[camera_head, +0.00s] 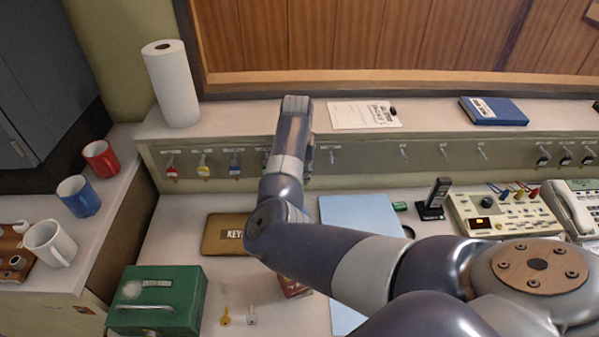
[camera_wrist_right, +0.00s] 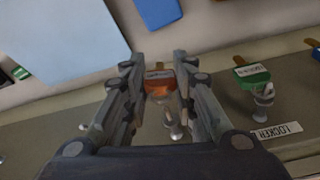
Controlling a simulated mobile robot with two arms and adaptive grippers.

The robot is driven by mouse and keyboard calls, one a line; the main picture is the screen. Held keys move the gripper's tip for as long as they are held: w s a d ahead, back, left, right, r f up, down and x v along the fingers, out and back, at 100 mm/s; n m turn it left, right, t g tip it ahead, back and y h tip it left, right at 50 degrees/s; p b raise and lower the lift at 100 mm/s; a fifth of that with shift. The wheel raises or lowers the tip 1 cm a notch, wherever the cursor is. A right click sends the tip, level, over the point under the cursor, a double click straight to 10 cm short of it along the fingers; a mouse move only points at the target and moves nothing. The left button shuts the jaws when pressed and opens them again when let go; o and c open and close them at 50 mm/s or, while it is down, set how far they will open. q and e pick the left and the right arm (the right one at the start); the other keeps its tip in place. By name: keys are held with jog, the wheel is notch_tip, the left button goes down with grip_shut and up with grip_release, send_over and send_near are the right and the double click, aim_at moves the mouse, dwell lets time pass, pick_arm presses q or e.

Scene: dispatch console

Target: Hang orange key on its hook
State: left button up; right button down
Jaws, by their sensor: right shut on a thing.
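The orange key (camera_wrist_right: 159,88) shows in the right wrist view, its orange tag between the fingers of my right gripper (camera_wrist_right: 158,74). The gripper is shut on it, in front of the grey hook strip (camera_wrist_right: 40,140). A small metal piece (camera_wrist_right: 174,127) shows just below the tag; I cannot tell whether it is the key's shank or a hook, or whether the key touches the hook. In the head view my right arm reaches the hook strip (camera_head: 360,157) and hides the orange key and most of the gripper. My left gripper is not in view.
A green-tagged key (camera_wrist_right: 253,76) hangs beside the gripper, near a LOCKER label (camera_wrist_right: 276,131). Red (camera_head: 171,171), yellow (camera_head: 203,170) and blue (camera_head: 235,168) tagged keys hang farther left. A blue mat (camera_head: 365,212) lies on the desk below.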

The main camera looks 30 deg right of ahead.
jog(key=shift+w+d, duration=0.3)
jog(key=shift+w, duration=0.25)
jog(key=shift+w+d, duration=0.5)
jog(key=shift+w, duration=0.2)
dwell(1.2)
dwell(0.4)
jog(key=shift+w+d+f, duration=0.1)
jog(key=c, duration=1.2)
grip_release()
jog(key=r+p, duration=0.4)
jog(key=p, duration=0.1)
jog(key=a+r+p, duration=0.1)
jog(key=r+p, duration=0.1)
jog(key=p, duration=0.1)
jog(key=shift+s, duration=0.4)
jog(key=shift+f, duration=0.1)
